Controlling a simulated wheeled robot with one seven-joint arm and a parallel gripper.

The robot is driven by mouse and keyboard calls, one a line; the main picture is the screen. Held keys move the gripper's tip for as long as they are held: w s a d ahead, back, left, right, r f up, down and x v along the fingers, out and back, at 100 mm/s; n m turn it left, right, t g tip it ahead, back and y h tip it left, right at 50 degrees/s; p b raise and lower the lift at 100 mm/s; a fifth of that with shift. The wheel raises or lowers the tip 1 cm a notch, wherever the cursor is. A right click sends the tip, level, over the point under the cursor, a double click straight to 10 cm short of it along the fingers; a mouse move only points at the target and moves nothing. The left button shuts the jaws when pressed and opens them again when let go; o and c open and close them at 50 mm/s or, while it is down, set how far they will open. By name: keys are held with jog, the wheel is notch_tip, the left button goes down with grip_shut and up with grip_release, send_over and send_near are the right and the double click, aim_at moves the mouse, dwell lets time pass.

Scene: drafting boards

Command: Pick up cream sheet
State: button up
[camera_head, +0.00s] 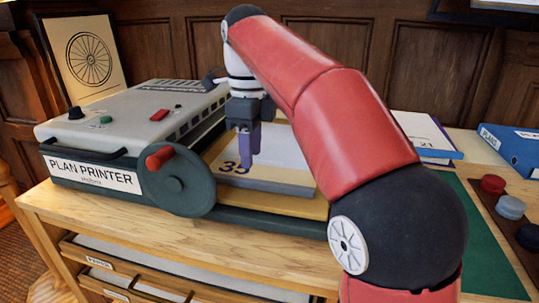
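A cream sheet (284,151) lies at the output side of the plan printer (95,178), with a dark "35" near its front left edge. It lies on a grey-fronted stack or block, over a yellow-tan tray (275,203). My gripper (249,164) points down over the sheet, its purple fingers near the number. The fingers overlap in this view, so their gap is hidden. I cannot tell whether the tips touch the sheet. My red arm hides the sheet's right part.
A stack marked "21" (426,142) and a blue "PLANS" binder (512,148) lie to the right. A green mat (488,250) and several round pots, one red (492,184), are at the right edge. The printer's side wheel (178,181) stands left of the tray.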

aim_at(253, 180)
notch_tip(253, 180, down, 6)
jog(key=shift+b, duration=0.75)
grip_shut()
